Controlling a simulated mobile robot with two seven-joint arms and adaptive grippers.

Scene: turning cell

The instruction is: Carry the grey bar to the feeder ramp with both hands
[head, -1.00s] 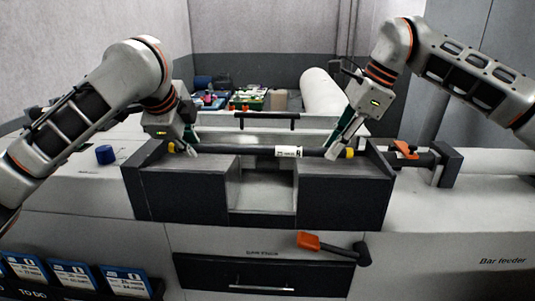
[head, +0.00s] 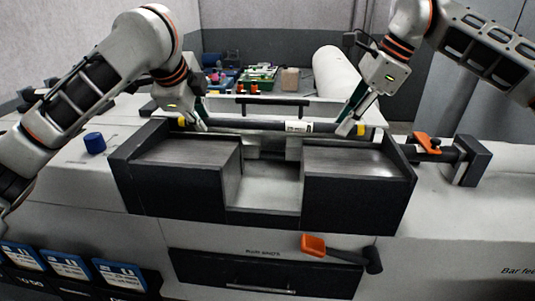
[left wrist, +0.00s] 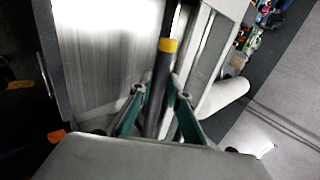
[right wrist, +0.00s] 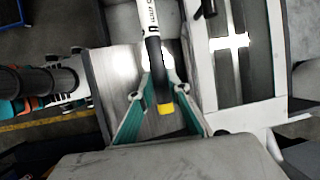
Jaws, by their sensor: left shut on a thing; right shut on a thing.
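The bar runs between the fingers in the left wrist view (left wrist: 155,95) and the right wrist view (right wrist: 154,60). It is over the rear of a dark block with two sloping plates (head: 185,152), probably the feeder ramp. Any gap beneath the bar is hard to tell.
A black clamp with an orange lever (head: 425,142) stands right of the block. A blue cap (head: 95,143) sits on the left bench. Boxes and a white cylinder (head: 342,75) are behind.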

